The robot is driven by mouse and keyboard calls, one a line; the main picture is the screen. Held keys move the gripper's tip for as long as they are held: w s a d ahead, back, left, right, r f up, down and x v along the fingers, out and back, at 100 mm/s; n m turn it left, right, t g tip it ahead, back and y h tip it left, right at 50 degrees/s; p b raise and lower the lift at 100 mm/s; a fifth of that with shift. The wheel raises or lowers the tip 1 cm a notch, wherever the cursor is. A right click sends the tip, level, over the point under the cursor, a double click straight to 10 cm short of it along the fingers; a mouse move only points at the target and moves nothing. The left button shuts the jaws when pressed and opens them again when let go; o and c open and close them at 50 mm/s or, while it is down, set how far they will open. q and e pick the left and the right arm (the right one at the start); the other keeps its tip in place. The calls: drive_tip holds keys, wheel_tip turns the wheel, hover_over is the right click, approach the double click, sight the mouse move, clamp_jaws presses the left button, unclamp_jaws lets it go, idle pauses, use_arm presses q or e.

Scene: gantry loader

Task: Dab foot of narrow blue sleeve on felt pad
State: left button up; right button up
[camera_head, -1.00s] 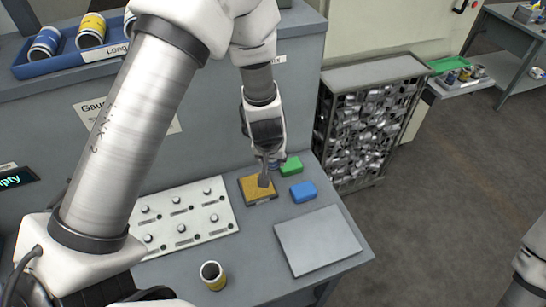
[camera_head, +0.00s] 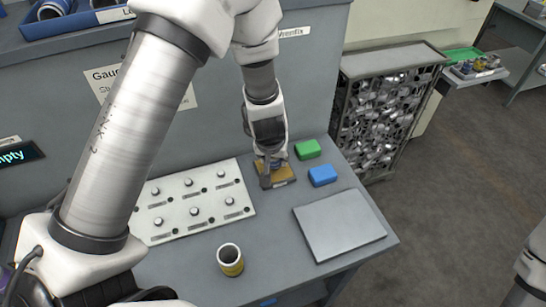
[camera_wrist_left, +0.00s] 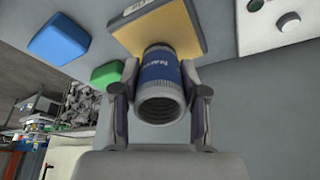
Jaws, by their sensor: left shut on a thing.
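My left gripper (camera_head: 270,164) is over the tan felt pad (camera_head: 278,182) on the bench. In the left wrist view the gripper (camera_wrist_left: 160,104) is shut on a blue sleeve (camera_wrist_left: 158,72), with one finger on each side. The sleeve's open ribbed end faces the camera. Its far end points at the felt pad (camera_wrist_left: 165,22) and overlaps the pad in that view. I cannot tell whether it touches. In the head view the fingers mostly hide the sleeve. My right gripper is not in view.
A green block (camera_head: 307,149) and a blue block (camera_head: 323,175) lie right of the pad. A white board with knobs (camera_head: 194,233) lies left. A yellow-banded sleeve (camera_head: 230,261) stands in front. A grey plate (camera_head: 339,225) lies front right. A wire bin (camera_head: 385,120) stands beyond.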

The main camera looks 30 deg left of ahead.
sight(273, 167)
use_arm(q)
drive_tip(key=shift+d, duration=0.1)
drive_tip(key=shift+s+a+r, duration=0.15)
drive_tip(key=shift+s+a, duration=0.05)
drive_tip(key=shift+w+d, duration=0.1)
drive_tip(key=shift+w, duration=0.05)
drive_tip(key=shift+f, duration=0.25)
drive_tip(key=shift+f+b, duration=0.45)
drive_tip(key=shift+b, duration=0.05)
idle(0.4)
idle(0.9)
wheel_tip(273, 167, up, 7)
drive_tip(key=p, duration=0.8)
drive_tip(key=shift+r, duration=0.1)
